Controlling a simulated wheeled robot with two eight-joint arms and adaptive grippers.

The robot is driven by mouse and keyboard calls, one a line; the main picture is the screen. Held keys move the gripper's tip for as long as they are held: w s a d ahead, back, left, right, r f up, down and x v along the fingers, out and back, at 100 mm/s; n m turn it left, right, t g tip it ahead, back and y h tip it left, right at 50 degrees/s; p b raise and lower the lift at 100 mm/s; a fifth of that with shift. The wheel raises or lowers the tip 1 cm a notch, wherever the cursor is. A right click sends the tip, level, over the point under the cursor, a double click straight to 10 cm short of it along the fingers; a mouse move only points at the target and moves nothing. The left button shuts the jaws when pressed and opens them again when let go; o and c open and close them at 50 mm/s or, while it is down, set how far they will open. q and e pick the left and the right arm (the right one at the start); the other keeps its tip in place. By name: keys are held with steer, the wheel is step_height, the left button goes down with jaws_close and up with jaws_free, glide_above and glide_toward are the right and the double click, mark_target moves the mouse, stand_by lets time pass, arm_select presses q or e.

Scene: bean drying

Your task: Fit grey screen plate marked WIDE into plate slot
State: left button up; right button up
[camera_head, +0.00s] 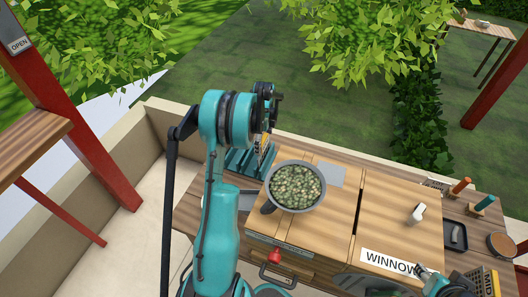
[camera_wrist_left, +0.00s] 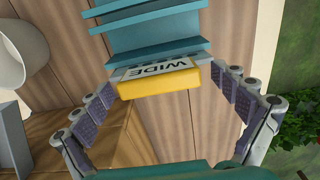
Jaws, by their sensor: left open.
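The screen plate marked WIDE (camera_wrist_left: 160,70) shows in the left wrist view, with a yellow block bearing a white label. Its upper end meets a teal finned rack (camera_wrist_left: 152,30), which also shows in the head view (camera_head: 240,163); most of the plate is hidden. My left gripper (camera_wrist_left: 164,88) is open, its fingers apart on both sides of the yellow block, not closed on it. In the head view it is over the rack, largely hidden by its wrist. My right gripper (camera_head: 436,280) is partly seen at the lower right; its jaws are unclear. I cannot make out the plate slot.
A pan of green beans (camera_head: 296,186) stands on the wooden box right beside the rack. A WINNOW sign (camera_head: 388,264), a red knob (camera_head: 274,256) and a yellow piece marked MID (camera_head: 488,284) are in front. A dark tray (camera_head: 455,236) lies at right.

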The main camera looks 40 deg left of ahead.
arm_select(q)
steer(key=shift+r, duration=0.15)
steer(key=c, duration=1.9)
